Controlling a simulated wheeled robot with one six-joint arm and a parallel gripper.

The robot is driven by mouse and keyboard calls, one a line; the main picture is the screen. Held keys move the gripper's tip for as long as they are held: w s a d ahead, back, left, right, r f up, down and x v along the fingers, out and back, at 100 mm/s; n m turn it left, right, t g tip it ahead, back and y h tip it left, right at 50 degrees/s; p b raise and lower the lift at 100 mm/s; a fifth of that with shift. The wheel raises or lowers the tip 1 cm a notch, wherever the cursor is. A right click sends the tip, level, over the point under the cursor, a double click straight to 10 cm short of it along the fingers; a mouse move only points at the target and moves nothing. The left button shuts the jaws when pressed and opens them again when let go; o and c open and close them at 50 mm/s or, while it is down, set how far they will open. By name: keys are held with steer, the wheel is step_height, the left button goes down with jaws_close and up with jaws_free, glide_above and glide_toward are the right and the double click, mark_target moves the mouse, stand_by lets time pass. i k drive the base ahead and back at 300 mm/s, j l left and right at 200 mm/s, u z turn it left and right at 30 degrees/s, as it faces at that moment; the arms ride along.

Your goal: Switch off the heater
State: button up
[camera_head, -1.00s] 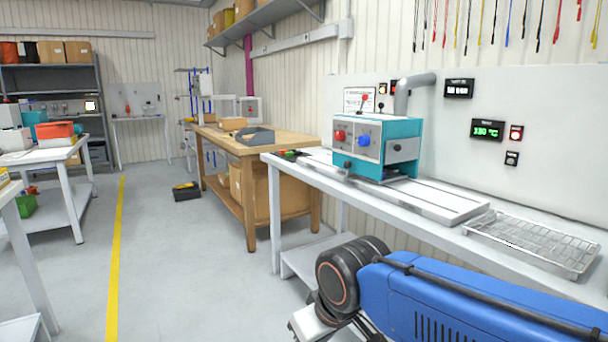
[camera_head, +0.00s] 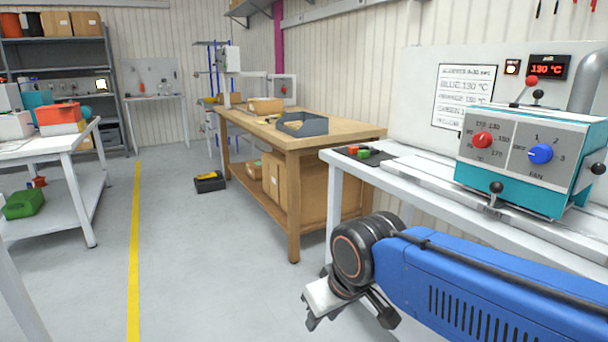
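The heater (camera_head: 530,160) is a teal and grey box on the white bench at the right. Its front has a red knob (camera_head: 482,139) on a temperature dial and a blue knob (camera_head: 540,153) on a dial marked FAN. A lever with a red ball (camera_head: 530,82) stands behind its top. A display (camera_head: 548,67) above it shows 130 °C in red. My gripper (camera_head: 345,312) hangs low in front of the bench, left of and below the heater, apart from it. Its dark fingers are partly visible and point down; their opening is unclear.
A dark panel with red and green buttons (camera_head: 362,152) lies on the bench's left end. A wooden table (camera_head: 345,131) with a grey tray (camera_head: 302,124) stands behind. A black toolbox (camera_head: 209,182) is on the floor. Clear floor lies along the yellow line (camera_head: 135,250).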

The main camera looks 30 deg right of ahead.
mark_target(531, 81)
steer(key=i, duration=1.7)
steer(key=i+j+z, duration=0.2)
steer(key=i, duration=0.5)
steer(key=i+z, duration=0.15)
steer(key=i, duration=0.5)
steer(key=j+z, duration=0.1)
steer(key=z, duration=3.6)
